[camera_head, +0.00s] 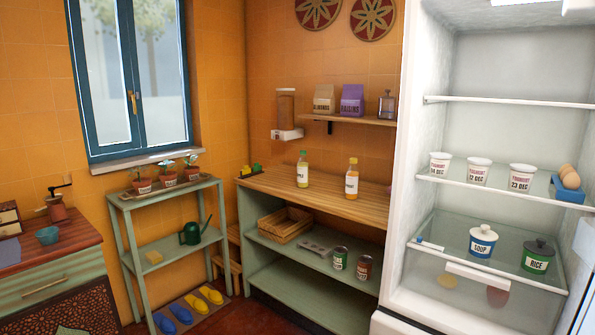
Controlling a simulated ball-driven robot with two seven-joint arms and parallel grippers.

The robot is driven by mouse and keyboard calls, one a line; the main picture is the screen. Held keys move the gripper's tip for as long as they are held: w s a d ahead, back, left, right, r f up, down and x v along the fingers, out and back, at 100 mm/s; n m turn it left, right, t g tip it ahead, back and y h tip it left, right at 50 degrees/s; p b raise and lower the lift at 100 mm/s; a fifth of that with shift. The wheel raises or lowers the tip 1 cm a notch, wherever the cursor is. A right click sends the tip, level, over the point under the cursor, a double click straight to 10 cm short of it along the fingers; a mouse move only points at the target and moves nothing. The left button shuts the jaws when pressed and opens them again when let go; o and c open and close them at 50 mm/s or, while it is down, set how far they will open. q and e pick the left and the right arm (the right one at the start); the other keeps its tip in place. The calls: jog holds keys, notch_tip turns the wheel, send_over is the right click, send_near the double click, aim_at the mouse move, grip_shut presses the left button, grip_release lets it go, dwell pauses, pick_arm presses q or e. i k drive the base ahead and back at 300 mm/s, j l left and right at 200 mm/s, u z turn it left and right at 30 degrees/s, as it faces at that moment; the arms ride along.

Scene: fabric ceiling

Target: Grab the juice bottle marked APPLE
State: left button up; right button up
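Two juice bottles stand upright on the wooden top of the counter (330,199) against the back wall. The left bottle (302,170) has a green cap and pale yellow juice. The right bottle (351,180) has an orange-yellow cap and yellow-orange juice and stands a little nearer. Both have white labels with small dark print; I cannot read either label surely. The bottles stand apart and nothing blocks them. Neither of my grippers is in view.
The open fridge (408,150) stands at right, with yoghurt cups (478,171) and lidded pots (482,242). A wall shelf (365,120) with bags hangs above the counter. Cans (340,257) and a basket (285,226) sit below. A plant rack (165,199) stands left.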

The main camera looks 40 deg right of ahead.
aim_at(302, 165)
jog(key=i+l+z, duration=0.15)
jog(key=i+z, duration=0.3)
jog(key=i+j+z, duration=0.1)
jog(key=i+z, duration=0.3)
jog(key=i, duration=0.25)
jog(key=i+j+z, duration=0.2)
jog(key=i+z, duration=0.25)
jog(key=i, duration=0.1)
